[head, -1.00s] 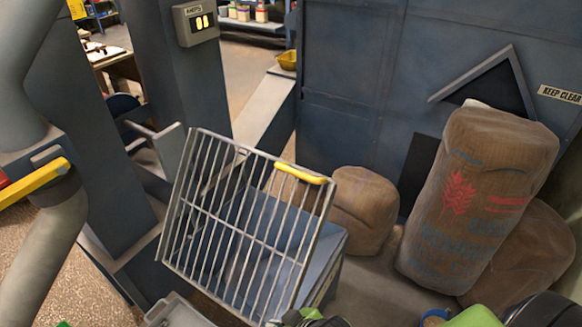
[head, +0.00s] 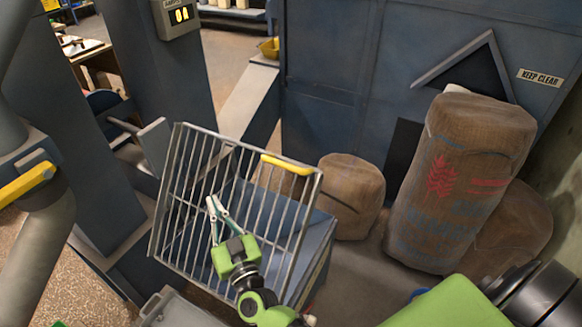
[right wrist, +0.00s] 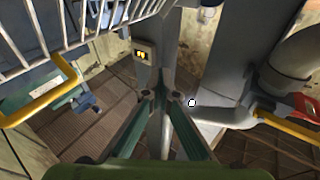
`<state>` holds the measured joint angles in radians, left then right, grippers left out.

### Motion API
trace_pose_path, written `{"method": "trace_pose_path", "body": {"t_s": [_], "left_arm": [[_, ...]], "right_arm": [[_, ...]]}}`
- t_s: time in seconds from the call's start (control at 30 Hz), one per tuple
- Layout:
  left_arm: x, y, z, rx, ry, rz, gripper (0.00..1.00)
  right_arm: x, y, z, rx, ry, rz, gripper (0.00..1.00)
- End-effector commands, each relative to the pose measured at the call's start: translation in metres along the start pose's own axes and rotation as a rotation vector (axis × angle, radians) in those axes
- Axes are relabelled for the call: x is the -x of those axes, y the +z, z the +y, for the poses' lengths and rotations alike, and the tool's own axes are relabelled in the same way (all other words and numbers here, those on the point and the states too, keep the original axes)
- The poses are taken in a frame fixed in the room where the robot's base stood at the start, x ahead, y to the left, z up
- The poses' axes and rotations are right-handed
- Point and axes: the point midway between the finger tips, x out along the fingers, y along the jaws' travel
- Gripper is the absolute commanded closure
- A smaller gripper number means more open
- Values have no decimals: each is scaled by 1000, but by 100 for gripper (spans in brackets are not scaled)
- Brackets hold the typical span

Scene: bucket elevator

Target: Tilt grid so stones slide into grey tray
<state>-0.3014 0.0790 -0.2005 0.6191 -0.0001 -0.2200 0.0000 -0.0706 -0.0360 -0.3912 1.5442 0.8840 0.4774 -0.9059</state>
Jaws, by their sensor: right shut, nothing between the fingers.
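The metal grid (head: 303,232) stands steeply tilted over a blue-grey hopper (head: 316,258), its yellow handle (head: 287,165) at the upper right corner. My right gripper (head: 216,203) is in front of the grid's bars in the head view, its fingers shut with nothing between them. It is apart from the handle. In the right wrist view the grid (right wrist: 72,30) and handle (right wrist: 40,93) lie left of the fingers (right wrist: 162,95). The grey tray (head: 165,308) shows partly at the bottom edge. No stones show on the grid. My left gripper is not in view.
Brown sacks (head: 455,185) stand right of the hopper, against a blue metal wall (head: 330,60). A post with a lit display (head: 178,16) stands behind left. A yellow bar (head: 25,187) is at the far left. A small white thing (right wrist: 192,102) shows near the fingers.

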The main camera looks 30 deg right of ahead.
Motion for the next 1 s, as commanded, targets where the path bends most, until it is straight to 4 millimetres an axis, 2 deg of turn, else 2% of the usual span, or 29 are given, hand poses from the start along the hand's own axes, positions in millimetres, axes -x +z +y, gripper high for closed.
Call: {"method": "trace_pose_path", "body": {"t_s": [0.03,0.1,0.2,0.4,0.5,0.6,0.73,0.87,1.0], "left_arm": [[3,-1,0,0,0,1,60],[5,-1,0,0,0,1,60],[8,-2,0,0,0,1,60],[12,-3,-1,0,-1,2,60],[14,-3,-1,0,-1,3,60],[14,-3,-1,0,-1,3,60],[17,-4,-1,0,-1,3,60],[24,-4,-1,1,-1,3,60],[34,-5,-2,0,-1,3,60]], "right_arm": [[-8,-11,11,4,79,40,100],[-12,-20,31,19,203,78,100],[-11,-28,60,52,391,104,100],[13,-28,107,143,743,61,100],[28,-25,120,186,866,21,100],[38,-24,127,213,942,-9,100],[42,-24,134,229,978,-25,100],[33,-28,147,231,979,-22,100],[18,-31,168,232,979,-21,100]]}}
